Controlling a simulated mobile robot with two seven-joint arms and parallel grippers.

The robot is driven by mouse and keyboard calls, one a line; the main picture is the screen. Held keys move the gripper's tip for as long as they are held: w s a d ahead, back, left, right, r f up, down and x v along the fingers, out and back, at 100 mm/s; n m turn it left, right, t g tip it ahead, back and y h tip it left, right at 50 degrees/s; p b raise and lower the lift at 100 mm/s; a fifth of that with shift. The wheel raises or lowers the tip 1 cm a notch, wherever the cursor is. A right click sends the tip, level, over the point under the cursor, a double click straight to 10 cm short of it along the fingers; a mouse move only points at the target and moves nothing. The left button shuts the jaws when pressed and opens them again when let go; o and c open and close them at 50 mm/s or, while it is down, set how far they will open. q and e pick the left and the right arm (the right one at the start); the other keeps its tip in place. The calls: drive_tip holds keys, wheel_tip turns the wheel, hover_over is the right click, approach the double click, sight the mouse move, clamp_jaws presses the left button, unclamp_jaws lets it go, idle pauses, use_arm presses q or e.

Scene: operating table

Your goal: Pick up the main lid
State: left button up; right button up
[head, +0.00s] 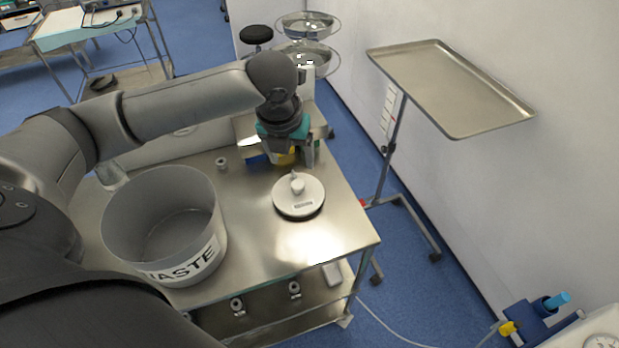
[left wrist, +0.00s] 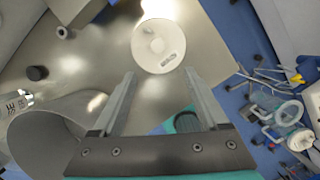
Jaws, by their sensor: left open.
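The main lid, a round white disc (head: 300,207) with a knob on top and a small label, lies flat on the steel table near its right side. It also shows in the left wrist view (left wrist: 147,57), just beyond my fingertips. My left gripper (head: 298,165) is above the table, behind the lid in the head view. In the left wrist view its two fingers (left wrist: 159,73) are spread apart with nothing between them. The gripper is open and apart from the lid. My right gripper is in neither view.
A grey bin marked WASTE (head: 205,262) stands left of the lid on the steel table (head: 262,245). A small dark-topped piece (head: 221,163) stands behind the bin. A tray stand (head: 450,90) is at the right. Table around the lid is clear.

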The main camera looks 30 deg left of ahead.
use_arm(q)
drive_tip(key=b, duration=0.1)
approach(297, 185)
drive_tip(key=x, duration=0.3)
drive_tip(key=shift+s+d+f+b, duration=0.15)
drive_tip(key=shift+s+f+b, duration=0.1)
drive_tip(key=shift+f+b, duration=0.15)
drive_tip(key=shift+x, duration=0.75)
drive_tip(key=x, duration=0.1)
drive_tip(key=b+x, duration=0.1)
drive_tip(key=x, duration=0.2)
drive_tip(key=shift+w+a+f, duration=0.2)
drive_tip(key=shift+w+f, duration=0.15)
drive_tip(key=shift+w, duration=0.05)
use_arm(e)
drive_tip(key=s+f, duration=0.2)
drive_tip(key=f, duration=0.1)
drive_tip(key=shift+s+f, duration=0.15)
use_arm(q)
clamp_jaws()
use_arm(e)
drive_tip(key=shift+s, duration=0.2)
